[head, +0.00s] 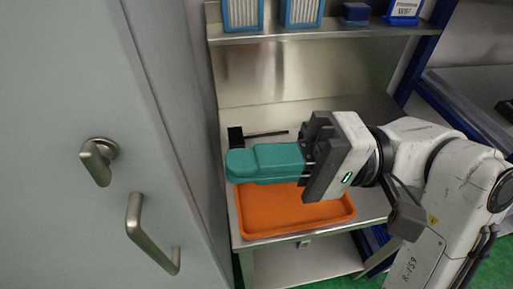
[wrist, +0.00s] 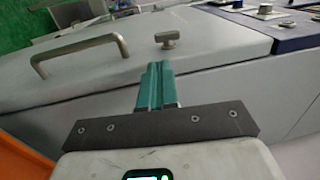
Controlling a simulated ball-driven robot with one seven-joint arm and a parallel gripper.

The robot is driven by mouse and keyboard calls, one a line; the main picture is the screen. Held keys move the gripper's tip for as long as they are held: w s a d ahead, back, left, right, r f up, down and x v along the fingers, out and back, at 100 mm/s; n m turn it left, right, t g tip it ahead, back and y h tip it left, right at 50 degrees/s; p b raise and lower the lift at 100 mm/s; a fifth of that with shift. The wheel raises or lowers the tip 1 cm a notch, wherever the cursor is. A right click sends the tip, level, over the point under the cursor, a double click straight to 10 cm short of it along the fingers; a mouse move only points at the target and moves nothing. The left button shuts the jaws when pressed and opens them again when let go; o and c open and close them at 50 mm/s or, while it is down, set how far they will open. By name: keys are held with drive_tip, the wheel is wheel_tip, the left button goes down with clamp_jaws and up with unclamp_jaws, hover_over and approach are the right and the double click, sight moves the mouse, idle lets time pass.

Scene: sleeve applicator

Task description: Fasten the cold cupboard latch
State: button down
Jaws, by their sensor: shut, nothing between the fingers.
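The cold cupboard's grey door (head: 60,230) fills the left of the head view. Its metal latch (head: 98,162) is a short lever on a round base, pointing down and slightly right. A bent bar handle (head: 150,238) sits below it. In the wrist view, the latch (wrist: 168,40) is beyond my fingertips and the handle (wrist: 80,50) is to its left. My gripper (head: 235,165) has teal fingers, shut and empty, pointing left toward the door. It is right of the latch and apart from it. I cannot tell whether the door is fully closed.
An orange tray (head: 343,213) lies on a metal bench below my gripper. A small black object (head: 236,137) stands behind the fingers. A shelf (head: 330,31) above holds blue-framed boxes (head: 242,13). Between fingers and door the space looks free.

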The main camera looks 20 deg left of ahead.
sight(112, 179)
drive_tip(key=p+x, duration=0.1)
drive_tip(key=x, duration=0.9)
drive_tip(key=shift+s+a+r+p, duration=0.1)
drive_tip(key=shift+a+p, duration=0.15)
drive_tip(key=shift+p, duration=0.15)
drive_tip(key=shift+s+a+f+g+y+b, duration=0.15)
drive_tip(key=shift+f+g+y+b, duration=0.25)
drive_tip(key=shift+f+y+b, duration=0.55)
drive_tip(key=shift+a+r+g+y+b, duration=0.2)
drive_tip(key=shift+g+y+b, duration=0.1)
drive_tip(key=shift+y+b, duration=0.4)
drive_tip(key=shift+r, duration=0.1)
drive_tip(key=shift+h, duration=0.25)
